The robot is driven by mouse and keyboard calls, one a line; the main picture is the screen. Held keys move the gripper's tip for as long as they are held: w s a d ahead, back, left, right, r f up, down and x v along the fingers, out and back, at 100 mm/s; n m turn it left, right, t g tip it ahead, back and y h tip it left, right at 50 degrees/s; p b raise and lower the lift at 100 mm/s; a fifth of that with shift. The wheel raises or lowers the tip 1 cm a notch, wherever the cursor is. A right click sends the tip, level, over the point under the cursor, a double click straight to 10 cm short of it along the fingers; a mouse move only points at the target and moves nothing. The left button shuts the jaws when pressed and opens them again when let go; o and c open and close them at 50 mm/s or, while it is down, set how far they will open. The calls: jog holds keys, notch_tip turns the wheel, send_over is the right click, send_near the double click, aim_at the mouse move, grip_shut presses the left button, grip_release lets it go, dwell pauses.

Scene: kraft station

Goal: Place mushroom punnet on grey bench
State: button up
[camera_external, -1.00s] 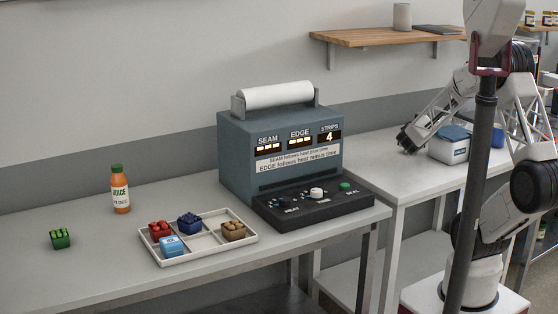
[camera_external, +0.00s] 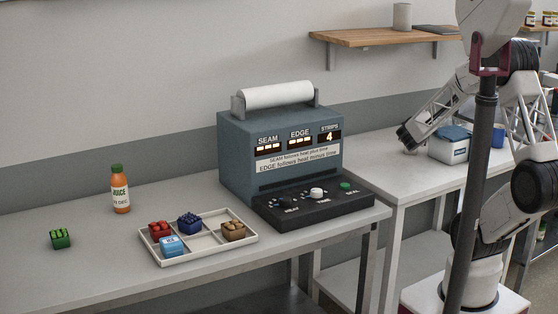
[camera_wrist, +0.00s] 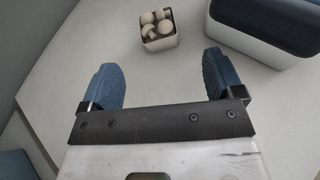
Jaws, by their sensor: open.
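The punnet lies just beyond the fingertips, roughly centred on the gap. In the external view my gripper (camera_external: 406,142) is low over the right-hand bench (camera_external: 360,163). The grey bench (camera_external: 70,278) appears to be the long one on the left.
A white box with a blue lid (camera_external: 453,147) stands close to my gripper, right of the punnet in the wrist view. The grey bench holds a sealing machine (camera_external: 230,160), a divided tray (camera_external: 190,259) of punnets, a juice bottle (camera_external: 120,195) and a green punnet (camera_external: 60,238). Its front left is clear.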

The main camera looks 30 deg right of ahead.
jog(key=s+a+r+m+g+y, duration=0.1)
jog(key=s+a+r+m+g, duration=0.4)
jog(key=s+r+m, duration=0.65)
jog(key=s+a+r+m+g+y, duration=0.1)
jog(key=s+a+r+m+y, duration=0.1)
jog(key=s+a+m+y, duration=0.6)
jog(key=s+a+m, duration=0.6)
jog(key=s+a, duration=0.2)
jog(key=a, duration=0.1)
jog(key=shift+s+a+g+y, duration=0.2)
jog(key=shift+a+g+y, duration=0.1)
jog(key=shift+a+y, duration=0.1)
jog(key=shift+o, duration=0.4)
